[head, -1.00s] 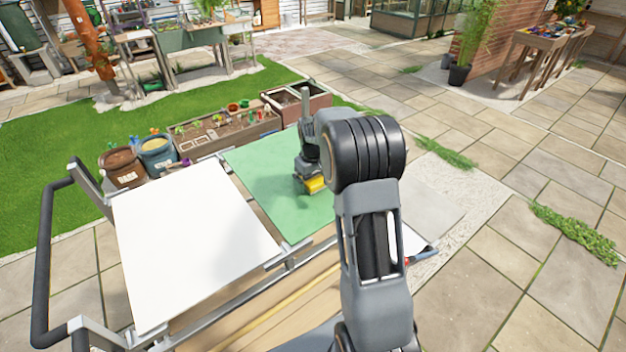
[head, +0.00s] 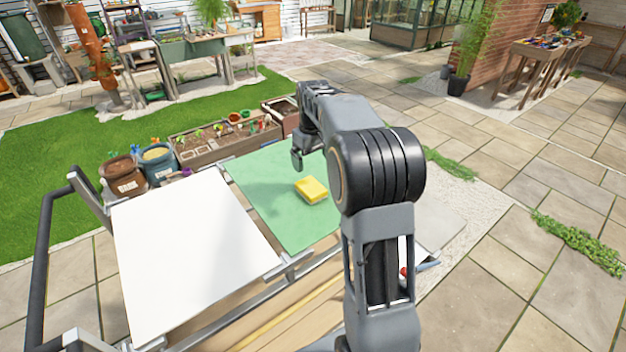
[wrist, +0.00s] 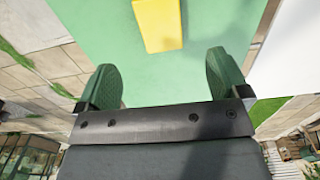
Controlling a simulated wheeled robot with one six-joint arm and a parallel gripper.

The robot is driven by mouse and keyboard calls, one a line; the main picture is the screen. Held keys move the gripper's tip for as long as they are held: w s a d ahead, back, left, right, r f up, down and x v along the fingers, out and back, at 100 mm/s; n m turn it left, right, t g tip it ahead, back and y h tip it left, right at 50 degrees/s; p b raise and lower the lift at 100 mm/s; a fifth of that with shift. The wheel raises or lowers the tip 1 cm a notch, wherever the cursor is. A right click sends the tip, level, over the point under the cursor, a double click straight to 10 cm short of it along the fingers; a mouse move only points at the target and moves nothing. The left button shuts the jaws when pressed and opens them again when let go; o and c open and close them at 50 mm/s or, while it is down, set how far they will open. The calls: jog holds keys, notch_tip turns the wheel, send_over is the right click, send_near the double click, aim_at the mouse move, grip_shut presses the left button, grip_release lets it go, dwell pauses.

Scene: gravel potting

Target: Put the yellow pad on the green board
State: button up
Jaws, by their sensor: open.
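The yellow pad (head: 311,190) lies on the green board (head: 262,190), near its right side in the head view. In the wrist view the yellow pad (wrist: 158,24) lies flat on the green board (wrist: 100,30), beyond the fingertips and partly cut off by the top edge. My gripper (wrist: 162,80) is open, with nothing between its two fingers. It is apart from the pad. In the head view my gripper (head: 297,160) is above the far part of the board, behind the pad, and its fingers are small there.
A white board (head: 190,250) lies left of the green board. Pots (head: 125,178) and a planter box (head: 225,140) stand along the far side. A grey board (head: 440,222) shows at the right, partly hidden by my arm.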

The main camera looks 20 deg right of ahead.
jog(key=s+a+r+m+t, duration=0.1)
jog(key=s+a+r+t, duration=0.15)
jog(key=s+a, duration=0.6)
jog(key=s+a+f+t, duration=0.1)
jog(key=s, duration=0.6)
jog(key=s+a+f+m, duration=0.1)
jog(key=s+f, duration=0.1)
jog(key=s, duration=0.5)
jog(key=shift+a+f+t, duration=0.25)
jog(key=shift+f+t, duration=0.05)
jog(key=shift+t, duration=0.05)
